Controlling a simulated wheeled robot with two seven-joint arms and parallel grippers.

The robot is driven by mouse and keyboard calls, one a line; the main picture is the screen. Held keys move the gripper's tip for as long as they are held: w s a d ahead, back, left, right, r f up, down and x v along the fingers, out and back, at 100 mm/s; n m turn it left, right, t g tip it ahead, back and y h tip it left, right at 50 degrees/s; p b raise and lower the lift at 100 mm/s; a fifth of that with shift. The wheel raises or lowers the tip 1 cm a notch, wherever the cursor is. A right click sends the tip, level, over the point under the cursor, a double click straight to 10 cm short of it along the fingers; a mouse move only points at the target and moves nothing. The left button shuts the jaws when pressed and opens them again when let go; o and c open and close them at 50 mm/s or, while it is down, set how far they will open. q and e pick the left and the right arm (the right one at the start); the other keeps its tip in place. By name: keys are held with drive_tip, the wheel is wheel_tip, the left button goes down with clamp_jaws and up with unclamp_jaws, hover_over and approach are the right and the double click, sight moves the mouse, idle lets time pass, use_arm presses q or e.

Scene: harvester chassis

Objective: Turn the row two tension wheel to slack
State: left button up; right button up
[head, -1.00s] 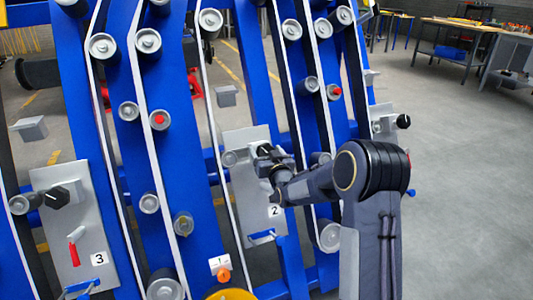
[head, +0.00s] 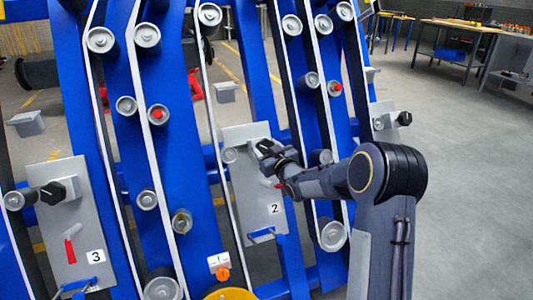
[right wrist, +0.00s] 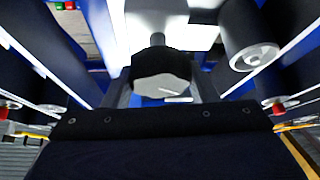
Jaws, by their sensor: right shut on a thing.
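The row two panel (head: 250,205) is a light grey plate marked 2 on the blue frame. Its tension wheel (head: 265,146) is a dark faceted knob near the panel's top, partly covered by my right gripper (head: 273,154). In the right wrist view the wheel (right wrist: 160,87) sits between my two fingers, its grey face towards the camera with a short white line at lower right. My right gripper is shut on the wheel. A red lever (head: 279,185) shows beneath the gripper. My left gripper is not in view.
A panel marked 3 (head: 82,225) with its own black knob (head: 53,192) and red lever stands at left. Another black knob (head: 404,118) is at right. Rollers and white belts run along the blue frame. Workbenches (head: 455,45) stand far back; the right floor is clear.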

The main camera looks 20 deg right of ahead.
drive_tip(key=n+y, duration=0.1)
drive_tip(key=n, duration=0.1)
drive_tip(key=shift+d+n, duration=0.1)
drive_tip(key=shift+n, duration=0.2)
drive_tip(key=shift+r+n+g+y+p, duration=0.2)
drive_tip(key=shift+n+g+y+p, duration=0.2)
drive_tip(key=shift+n+y+p, duration=0.6)
drive_tip(key=n+g+y+p, duration=0.1)
drive_tip(key=n+g+p, duration=0.1)
drive_tip(key=n+p, duration=0.3)
drive_tip(key=n+g+p, duration=0.3)
drive_tip(key=n+p, duration=0.3)
drive_tip(key=n+g+y+p, duration=0.1)
drive_tip(key=n+g+p, duration=0.1)
drive_tip(key=n+p, duration=0.4)
drive_tip(key=shift+g+y, duration=0.3)
drive_tip(key=shift+f+n+g+p, duration=0.15)
drive_tip(key=shift+n+g+p, duration=0.35)
drive_tip(key=shift+n+p, duration=0.7)
drive_tip(key=shift+h, duration=0.4)
drive_tip(key=o, duration=1)
